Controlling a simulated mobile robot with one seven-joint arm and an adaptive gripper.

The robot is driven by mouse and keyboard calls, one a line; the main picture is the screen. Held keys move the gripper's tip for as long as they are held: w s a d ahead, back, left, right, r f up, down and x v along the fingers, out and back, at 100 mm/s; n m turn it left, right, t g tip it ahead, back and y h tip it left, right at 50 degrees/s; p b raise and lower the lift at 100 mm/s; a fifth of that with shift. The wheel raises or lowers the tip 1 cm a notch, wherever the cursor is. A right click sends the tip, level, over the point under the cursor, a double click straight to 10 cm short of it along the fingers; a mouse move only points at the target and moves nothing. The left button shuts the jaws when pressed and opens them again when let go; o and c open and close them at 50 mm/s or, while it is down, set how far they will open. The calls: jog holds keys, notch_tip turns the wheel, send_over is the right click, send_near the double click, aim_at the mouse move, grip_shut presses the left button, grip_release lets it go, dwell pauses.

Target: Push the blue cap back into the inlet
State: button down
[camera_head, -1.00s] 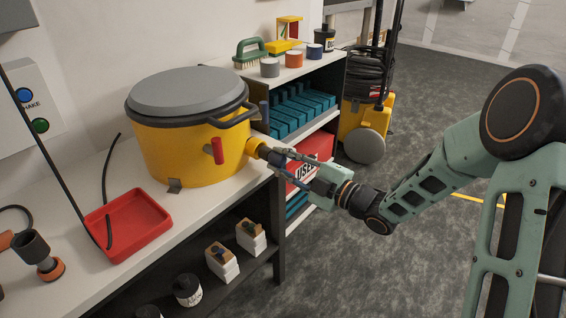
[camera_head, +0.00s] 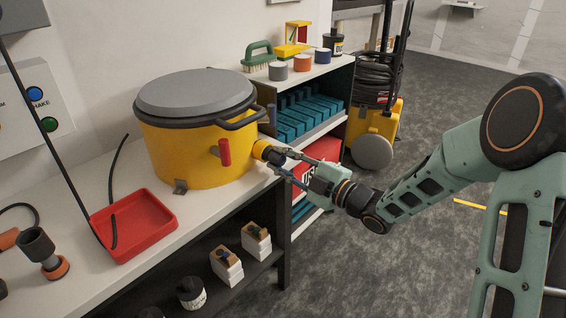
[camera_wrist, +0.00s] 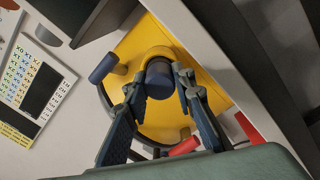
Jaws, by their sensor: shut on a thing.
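The yellow tank (camera_head: 188,152) with its grey lid stands on the white bench. Its short yellow inlet (camera_head: 262,149) sticks out of the right side, toward my arm. The dark blue cap (camera_head: 277,157) is at the inlet's mouth. In the wrist view the cap (camera_wrist: 160,82) is lined up with the yellow inlet (camera_wrist: 155,55). My gripper (camera_head: 285,162) has its fingers on either side of the cap and is shut on it. The wrist view shows the fingers (camera_wrist: 160,88) flanking it. How deep the cap sits is hard to tell.
A red lever (camera_head: 224,152) and a black handle (camera_head: 243,118) are on the tank near the inlet. A red tray (camera_head: 150,240) lies on the bench at left. A shelf of teal blocks (camera_head: 300,115) stands behind my gripper. The floor at right is open.

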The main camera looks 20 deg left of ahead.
jog(key=shift+w+a, duration=0.15)
jog(key=shift+a, duration=0.3)
jog(key=c, duration=1.5)
grip_release()
jog(key=shift+c, duration=0.2)
jog(key=v, duration=1.2)
